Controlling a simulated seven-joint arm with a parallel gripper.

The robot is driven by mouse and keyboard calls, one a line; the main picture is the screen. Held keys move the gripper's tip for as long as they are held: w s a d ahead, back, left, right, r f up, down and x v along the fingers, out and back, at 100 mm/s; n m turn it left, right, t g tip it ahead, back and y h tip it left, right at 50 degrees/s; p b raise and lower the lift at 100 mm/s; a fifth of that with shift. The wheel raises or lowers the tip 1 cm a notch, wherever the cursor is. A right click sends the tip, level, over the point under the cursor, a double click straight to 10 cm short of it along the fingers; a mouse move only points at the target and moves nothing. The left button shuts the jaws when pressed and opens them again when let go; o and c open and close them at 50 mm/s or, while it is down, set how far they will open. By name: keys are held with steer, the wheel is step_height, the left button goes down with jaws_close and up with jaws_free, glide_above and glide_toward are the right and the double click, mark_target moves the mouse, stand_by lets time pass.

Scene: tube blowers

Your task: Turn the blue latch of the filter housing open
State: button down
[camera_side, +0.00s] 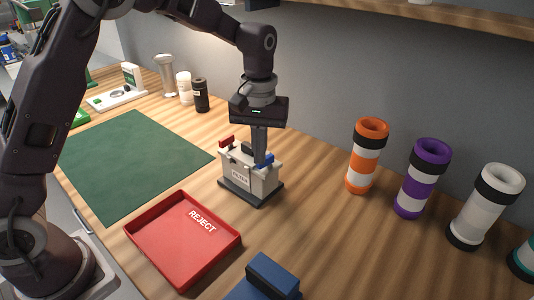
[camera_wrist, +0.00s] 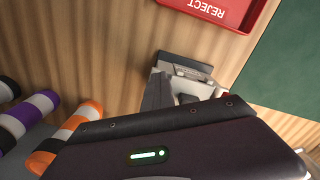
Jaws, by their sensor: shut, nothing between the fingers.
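The filter housing (camera_side: 240,178) is a pale box labelled FILTER on a dark base. Its blue latch (camera_side: 264,160) is at the right end of the top, and a red latch (camera_side: 227,141) is at the left end. My gripper (camera_side: 259,152) points down over the housing, shut and empty, with its tips close to the blue latch. I cannot tell whether they touch it. In the wrist view the housing (camera_wrist: 190,72) is partly covered by my gripper (camera_wrist: 157,92), and the blue latch is hidden there.
A red REJECT tray (camera_side: 150,250) lies in front of the housing, and a green mat (camera_side: 130,160) to the left. Striped tubes in orange (camera_side: 366,158), purple (camera_side: 423,180) and white (camera_side: 482,208) stand to the right. A blue block (camera_side: 272,275) is at the front. Bare wood lies right of the housing.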

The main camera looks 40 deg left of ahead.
step_height(320, 180, up, 5)
steer(key=shift+w+a, duration=0.15)
stand_by(0.3)
